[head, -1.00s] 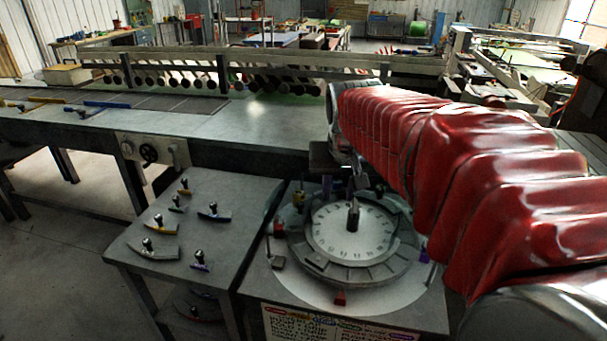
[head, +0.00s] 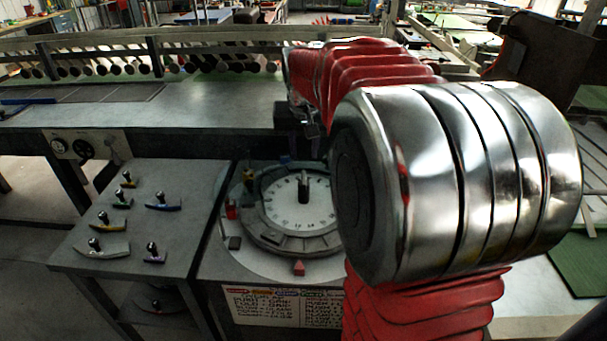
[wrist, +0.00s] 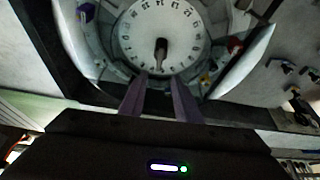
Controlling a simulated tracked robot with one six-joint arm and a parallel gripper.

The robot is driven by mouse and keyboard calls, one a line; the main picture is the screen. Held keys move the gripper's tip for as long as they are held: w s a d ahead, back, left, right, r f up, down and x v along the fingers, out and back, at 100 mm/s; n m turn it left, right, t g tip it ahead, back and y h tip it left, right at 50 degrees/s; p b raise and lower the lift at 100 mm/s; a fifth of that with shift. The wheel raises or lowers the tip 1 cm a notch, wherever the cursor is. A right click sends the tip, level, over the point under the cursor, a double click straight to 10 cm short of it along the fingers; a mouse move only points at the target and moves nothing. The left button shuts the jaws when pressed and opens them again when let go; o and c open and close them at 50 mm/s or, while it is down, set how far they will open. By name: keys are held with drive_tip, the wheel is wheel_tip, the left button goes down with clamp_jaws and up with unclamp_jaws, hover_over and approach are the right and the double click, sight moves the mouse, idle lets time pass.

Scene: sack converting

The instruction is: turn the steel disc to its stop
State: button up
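The steel disc (head: 275,207) is a pale, numbered round plate in a darker ring on the bench. A dark upright peg (head: 303,187) stands near its middle. In the head view my arm's large joint hides the disc's right side. In the wrist view the disc (wrist: 137,28) is at the top centre, with the peg (wrist: 160,52) in front of my gripper (wrist: 159,84). The two fingers are apart with a gap between them and hold nothing. The peg shows just beyond the gap; I cannot tell the distance.
A side table (head: 180,218) at the left holds several curved pieces with black knobs. A red block (head: 299,268) and a dark block (head: 235,243) sit around the ring. A printed sign (head: 285,305) hangs on the front. A long machine bed (head: 215,100) runs behind.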

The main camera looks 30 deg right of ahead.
sight(304, 177)
drive_tip(key=x, duration=1.3)
drive_tip(key=shift+c, duration=0.6)
drive_tip(key=shift+r, duration=0.1)
clamp_jaws()
